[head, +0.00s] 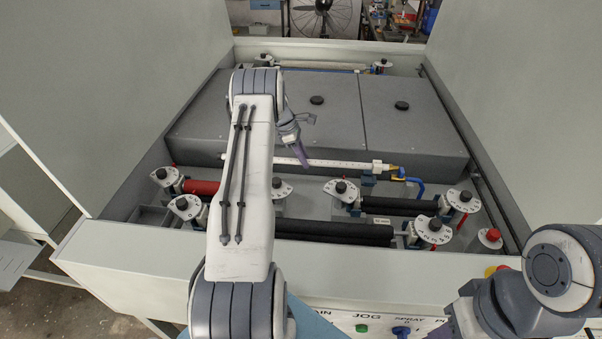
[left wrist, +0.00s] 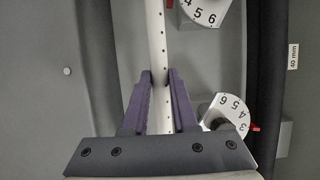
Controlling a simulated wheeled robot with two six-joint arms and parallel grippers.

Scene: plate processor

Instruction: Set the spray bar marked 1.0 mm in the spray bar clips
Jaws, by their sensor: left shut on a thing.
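The white spray bar (head: 335,163), a long thin tube with a row of small holes, lies across the machine along the front of the grey covers. Its right end is at a pale block on a blue clip (head: 369,178), beside a yellow fitting (head: 394,171). I cannot tell whether it is seated. No 1.0 mm mark is readable. My left gripper (head: 304,163) is shut on the bar near its middle; in the left wrist view its purple fingers (left wrist: 160,88) are on both sides of the bar (left wrist: 157,40). My right gripper (head: 452,324) is partly cut off at the bottom right.
A blue hose (head: 415,184) curves down from the yellow fitting. Black rollers (head: 330,232), a red roller (head: 201,187) and numbered dials (head: 434,229) stand in front of the bar. Grey covers (head: 318,120) lie behind it. High walls stand left and right.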

